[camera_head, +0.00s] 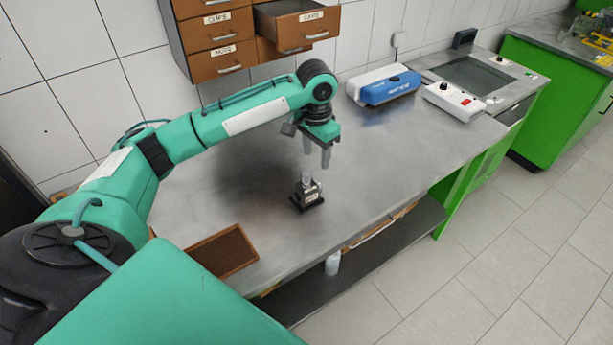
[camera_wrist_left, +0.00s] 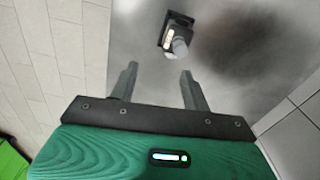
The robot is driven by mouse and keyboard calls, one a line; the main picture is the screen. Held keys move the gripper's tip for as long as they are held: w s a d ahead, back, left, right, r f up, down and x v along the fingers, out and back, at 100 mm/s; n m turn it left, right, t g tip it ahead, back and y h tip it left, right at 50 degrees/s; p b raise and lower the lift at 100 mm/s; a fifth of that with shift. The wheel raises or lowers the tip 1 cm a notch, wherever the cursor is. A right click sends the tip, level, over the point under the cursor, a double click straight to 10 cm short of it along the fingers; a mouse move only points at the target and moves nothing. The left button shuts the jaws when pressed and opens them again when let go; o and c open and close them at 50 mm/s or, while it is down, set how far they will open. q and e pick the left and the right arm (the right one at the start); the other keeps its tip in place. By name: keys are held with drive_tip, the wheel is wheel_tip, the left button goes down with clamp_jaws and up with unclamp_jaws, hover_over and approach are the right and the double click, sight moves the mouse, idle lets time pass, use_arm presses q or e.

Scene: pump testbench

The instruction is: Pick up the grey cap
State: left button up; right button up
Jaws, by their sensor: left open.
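A small black fixture (camera_head: 308,199) stands on the grey metal bench. A light grey rounded piece, which looks like the grey cap (camera_head: 307,179), sits on top of it. In the left wrist view the fixture (camera_wrist_left: 177,24) is at the top centre, with the cap (camera_wrist_left: 180,47) on its near side. My left gripper (camera_head: 317,160) points down above and slightly right of the fixture, apart from it. Its two grey fingers are open with nothing between them, as the left wrist view shows (camera_wrist_left: 159,70). My right gripper is in neither view.
A brown shallow tray (camera_head: 252,266) lies at the bench's front left. Wooden drawers (camera_head: 221,41) hang on the wall, with an open labelled drawer (camera_head: 300,36). A blue-and-white device (camera_head: 386,88) and a control box (camera_head: 455,102) stand further right. The bench around the fixture is clear.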

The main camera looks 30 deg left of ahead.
use_arm(q)
drive_tip(key=a+r+n, duration=0.1)
drive_tip(key=a+r, duration=0.2)
drive_tip(key=r, duration=0.1)
drive_tip(key=p, duration=0.2)
hover_over(306, 174)
wheel_tip(306, 174, down, 9)
drive_tip(key=shift+s+d+r, duration=0.1)
drive_tip(key=shift+d+r, duration=0.05)
drive_tip(key=shift+r, duration=0.05)
wheel_tip(306, 174, down, 5)
drive_tip(key=shift+r+p, duration=0.1)
drive_tip(key=shift+p, duration=0.95)
drive_tip(key=shift+f, duration=0.35)
clamp_jaws()
